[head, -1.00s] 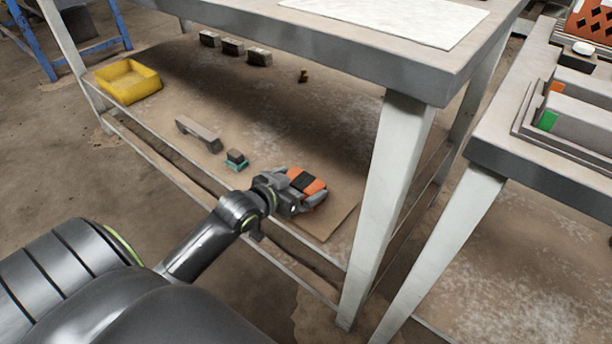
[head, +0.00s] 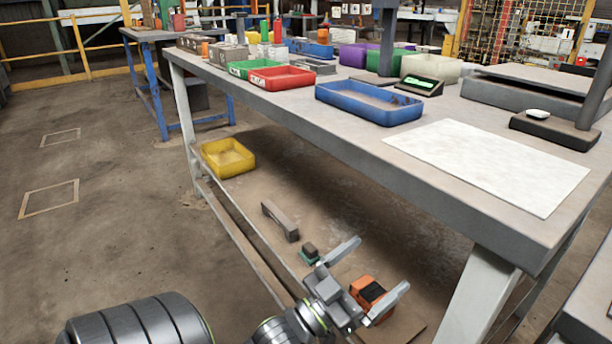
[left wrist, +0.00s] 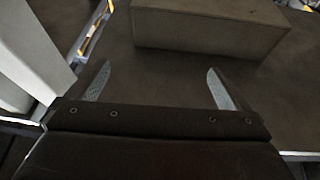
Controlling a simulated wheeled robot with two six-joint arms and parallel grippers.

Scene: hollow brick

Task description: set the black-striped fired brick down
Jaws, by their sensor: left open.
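The orange fired brick with the black stripe (head: 367,291) is low on the bench's lower shelf (head: 290,160), near its front right part. My left gripper (head: 382,263) is open, with its two fingers spread wide. In the head view one finger overlaps the brick's right side, and the other is apart from it to the upper left. In the left wrist view both fingertips (left wrist: 158,82) are apart with nothing between them. A dim block (left wrist: 207,26) lies beyond them; its colour does not show which block it is. My right gripper is not in view.
On the shelf are a small dark block on a teal base (head: 310,251), a long grey block (head: 280,221) and a yellow bin (head: 228,158). The bench top (head: 330,140) overhangs the shelf, and a leg (head: 478,290) stands right of the brick. Shelf behind the brick looks clear.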

